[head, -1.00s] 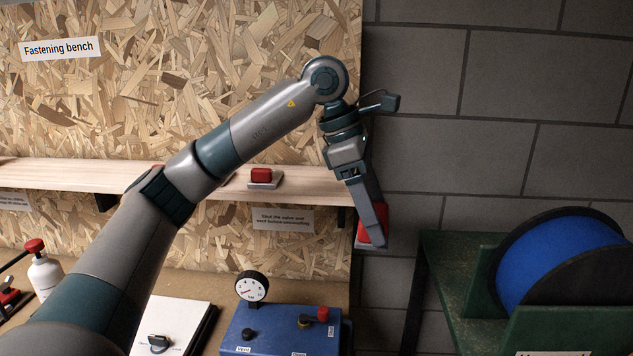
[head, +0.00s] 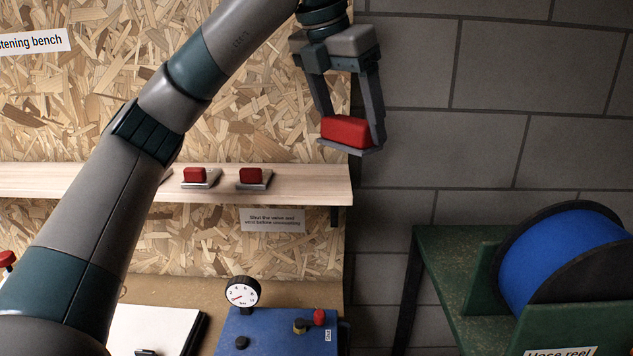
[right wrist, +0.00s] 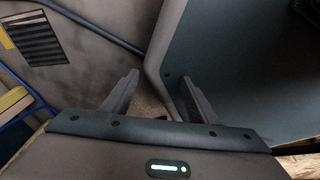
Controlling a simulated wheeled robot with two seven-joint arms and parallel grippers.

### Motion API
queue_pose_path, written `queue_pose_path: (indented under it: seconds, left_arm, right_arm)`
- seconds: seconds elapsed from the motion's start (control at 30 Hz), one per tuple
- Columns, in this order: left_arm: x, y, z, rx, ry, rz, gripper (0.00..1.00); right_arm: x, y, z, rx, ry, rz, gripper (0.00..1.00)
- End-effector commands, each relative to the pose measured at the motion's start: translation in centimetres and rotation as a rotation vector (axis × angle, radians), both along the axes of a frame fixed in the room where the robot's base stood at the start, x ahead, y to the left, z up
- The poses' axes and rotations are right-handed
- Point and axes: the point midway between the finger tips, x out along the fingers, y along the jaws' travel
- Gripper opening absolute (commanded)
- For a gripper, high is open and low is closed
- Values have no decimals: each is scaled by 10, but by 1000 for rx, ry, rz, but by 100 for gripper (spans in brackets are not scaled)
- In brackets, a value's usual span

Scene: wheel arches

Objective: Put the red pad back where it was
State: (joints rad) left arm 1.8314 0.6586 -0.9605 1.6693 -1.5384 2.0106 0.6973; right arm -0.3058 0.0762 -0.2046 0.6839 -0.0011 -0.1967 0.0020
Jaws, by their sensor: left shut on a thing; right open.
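The red pad (head: 346,131), a red block on a thin grey plate, is held in my left gripper (head: 350,138) in the head view. The gripper is shut on it, with one finger at each side. The pad is in the air, above the right end of the wooden shelf (head: 315,186) and apart from it. Two similar red pads on grey plates, a left one (head: 195,174) and a right one (head: 251,175), sit on the shelf. My right gripper (right wrist: 155,88) is open in the right wrist view, with nothing seen between its fingers.
The shelf is bare to the right of the two pads. Below it are a sign (head: 272,220), a gauge (head: 241,293) and a blue box (head: 270,330) with knobs. A green stand (head: 452,248) with a blue hose reel (head: 560,258) is at the right, before a block wall.

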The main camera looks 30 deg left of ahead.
Motion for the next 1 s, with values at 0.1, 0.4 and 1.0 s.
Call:
queue_pose_path:
  seconds: [0.1, 0.4, 1.0]
  left_arm:
    - [1, 2, -1, -1, 1, 0, 40]
    - [21, 29, -21, -3, 5, 0, 40]
    - [68, 95, -70, 0, 1, -2, 40]
  right_arm:
    - [-1, -1, 1, 0, 1, 0, 54]
    - [-32, -11, 6, -19, 69, -2, 54]
    - [-32, -17, 35, -27, 75, -4, 54]
